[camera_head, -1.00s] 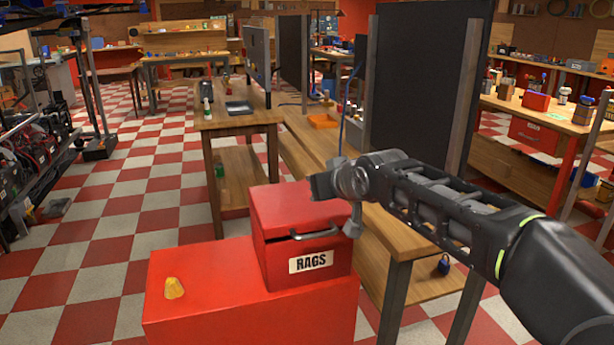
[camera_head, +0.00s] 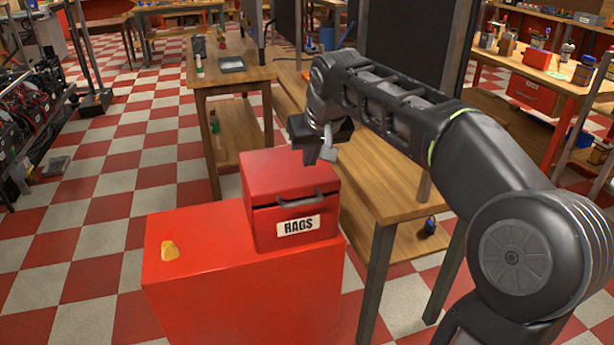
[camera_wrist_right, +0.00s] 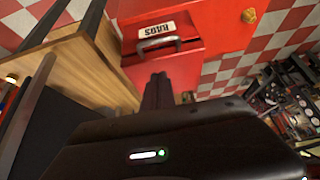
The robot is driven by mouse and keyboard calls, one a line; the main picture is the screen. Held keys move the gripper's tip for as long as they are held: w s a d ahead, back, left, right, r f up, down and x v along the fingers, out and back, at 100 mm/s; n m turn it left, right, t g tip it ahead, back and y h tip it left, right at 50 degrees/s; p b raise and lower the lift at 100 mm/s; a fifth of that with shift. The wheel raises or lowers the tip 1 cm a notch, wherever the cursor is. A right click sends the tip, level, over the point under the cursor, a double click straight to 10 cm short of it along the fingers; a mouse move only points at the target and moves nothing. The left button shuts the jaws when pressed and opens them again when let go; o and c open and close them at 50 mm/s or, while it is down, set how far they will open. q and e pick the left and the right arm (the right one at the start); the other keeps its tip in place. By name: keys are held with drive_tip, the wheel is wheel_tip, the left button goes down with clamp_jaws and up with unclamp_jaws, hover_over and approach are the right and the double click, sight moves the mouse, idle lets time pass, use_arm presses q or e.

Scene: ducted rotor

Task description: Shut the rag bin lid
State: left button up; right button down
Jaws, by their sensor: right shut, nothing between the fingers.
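The red rag bin (camera_head: 262,232) with its white RAGS label stands on a red cabinet (camera_head: 215,285) in the head view. Its red lid (camera_head: 285,172) has a grey bar handle (camera_head: 298,198) at the front. The lid lies down or nearly so; a thin dark gap shows under its front edge. The bin also shows in the right wrist view (camera_wrist_right: 185,70), upside down. My right gripper (camera_head: 312,158) is shut and empty, over the lid's back right part; I cannot tell if it touches. Its closed fingers (camera_wrist_right: 157,90) point at the bin. My left gripper is out of view.
A yellow lump (camera_head: 169,250) lies on the cabinet's left side. A wooden bench (camera_head: 375,185) stands close on the right, and a wooden table (camera_head: 225,85) stands behind. The checkered floor (camera_head: 100,200) on the left is mostly clear.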

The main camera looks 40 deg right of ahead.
hover_over(306, 202)
drive_tip(key=f, duration=0.8)
drive_tip(key=shift+w+a+f, duration=0.1)
drive_tip(key=shift+w+f, duration=0.15)
drive_tip(key=shift+f, duration=0.05)
drive_tip(key=shift+s+a+f, duration=0.1)
drive_tip(key=shift+s+f, duration=0.05)
drive_tip(key=shift+f, duration=0.5)
drive_tip(key=shift+s+f, duration=0.15)
drive_tip(key=shift+f, duration=0.45)
drive_tip(key=shift+s+a+f, duration=0.1)
drive_tip(key=shift+s+f, duration=0.05)
drive_tip(key=shift+f, duration=0.4)
drive_tip(key=shift+s+f+b, duration=0.2)
drive_tip(key=shift+f+b, duration=0.95)
drive_tip(key=shift+b, duration=0.1)
drive_tip(key=shift+s+a, duration=0.1)
